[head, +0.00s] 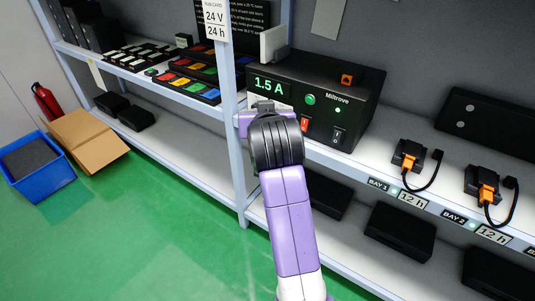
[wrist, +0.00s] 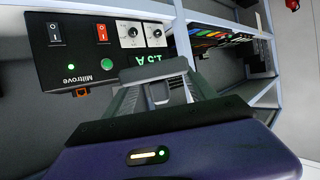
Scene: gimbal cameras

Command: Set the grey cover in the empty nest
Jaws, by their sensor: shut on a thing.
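My gripper (head: 262,112) is in front of the left end of the black power unit in the head view, its fingers mostly hidden by my wrist. In the wrist view my gripper (wrist: 155,92) is shut on a grey piece, which appears to be the grey cover (wrist: 152,69). It spans the fingertips, with the unit's front behind it. The cover cannot be made out clearly in the head view. Trays with coloured pieces (head: 187,90) lie on the left shelf. They also show in the wrist view (wrist: 215,40). I cannot tell which place is the empty nest.
The black power unit (head: 335,85) reads 1.5 A. A shelf post (head: 230,95) stands left of my gripper. Black devices with orange plugs and cables (head: 408,155) sit to the right.

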